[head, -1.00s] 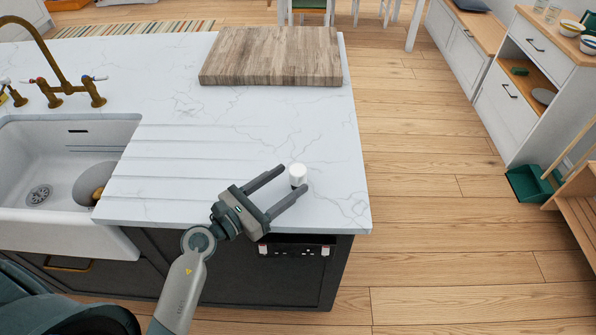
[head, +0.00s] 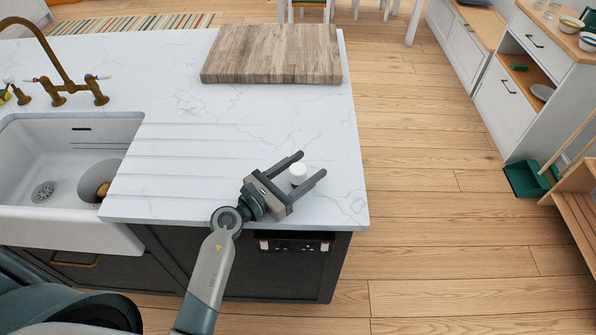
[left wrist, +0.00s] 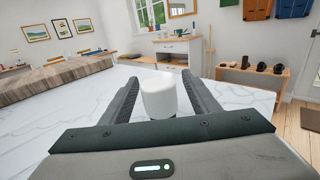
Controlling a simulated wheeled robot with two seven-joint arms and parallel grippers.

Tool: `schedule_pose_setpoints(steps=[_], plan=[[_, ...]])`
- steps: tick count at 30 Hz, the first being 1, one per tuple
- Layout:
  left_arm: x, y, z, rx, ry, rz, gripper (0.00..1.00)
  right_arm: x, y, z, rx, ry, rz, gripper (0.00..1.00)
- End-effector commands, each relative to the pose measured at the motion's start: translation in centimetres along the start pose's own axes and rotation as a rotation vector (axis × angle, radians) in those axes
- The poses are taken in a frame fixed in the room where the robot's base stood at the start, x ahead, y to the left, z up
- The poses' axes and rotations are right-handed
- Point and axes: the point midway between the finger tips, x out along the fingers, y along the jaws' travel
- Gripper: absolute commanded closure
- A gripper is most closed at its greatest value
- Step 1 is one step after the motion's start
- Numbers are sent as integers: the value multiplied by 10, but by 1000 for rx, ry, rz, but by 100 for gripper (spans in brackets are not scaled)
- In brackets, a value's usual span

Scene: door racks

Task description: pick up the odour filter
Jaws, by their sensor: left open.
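The odour filter, a small white cylinder (head: 298,173), stands upright on the marble counter near its right front corner. My left gripper (head: 307,166) is open, with one finger on each side of the white cylinder. In the left wrist view the cylinder (left wrist: 159,95) stands between the two spread fingers, and a gap shows on both sides of it. My right gripper is not in view.
The white marble counter (head: 200,130) holds a wooden board (head: 272,53) at the back. A sink (head: 50,150) with a brass tap lies at the left. The counter's right edge drops to a wooden floor. A low cabinet (head: 515,110) stands at the far right.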

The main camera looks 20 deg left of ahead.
Motion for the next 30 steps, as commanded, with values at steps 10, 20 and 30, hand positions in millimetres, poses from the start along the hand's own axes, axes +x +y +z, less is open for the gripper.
schedule_pose_setpoints(steps=[10, 20, 30], plan=[[18, 0, -1, 0, 0, 0, 44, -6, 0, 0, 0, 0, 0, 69], [17, 0, -1, 0, 0, 0, 44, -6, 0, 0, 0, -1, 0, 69], [17, 0, 0, 0, 0, 1, 89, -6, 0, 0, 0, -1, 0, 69]])
